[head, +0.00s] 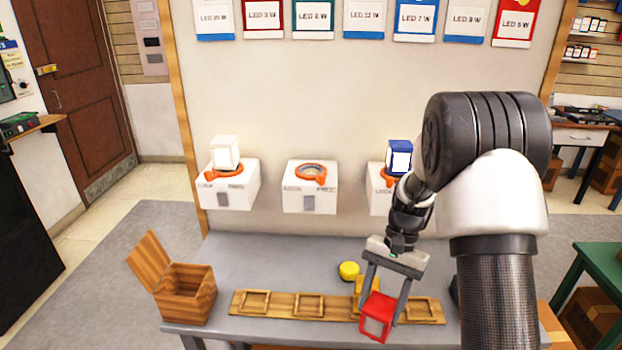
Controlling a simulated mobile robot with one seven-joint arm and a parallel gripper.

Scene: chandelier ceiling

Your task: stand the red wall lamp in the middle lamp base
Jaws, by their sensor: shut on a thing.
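The red wall lamp (377,319), a small red box shape with a pale face, is low in the head view over the table's front part. My gripper (381,306) points down with one finger on each side of the lamp and is shut on it. The middle lamp base (310,200) is a white wall box with an orange ring on top. Its ring is empty. It is up and to the left of my gripper, well apart from it.
A white lamp (225,152) stands on the left base (228,190), and a blue lamp (399,157) on the right base, partly hidden by my arm. The grey table (260,262) holds an open wooden box (188,291), a wooden tray strip (280,313) and a yellow round thing (349,270).

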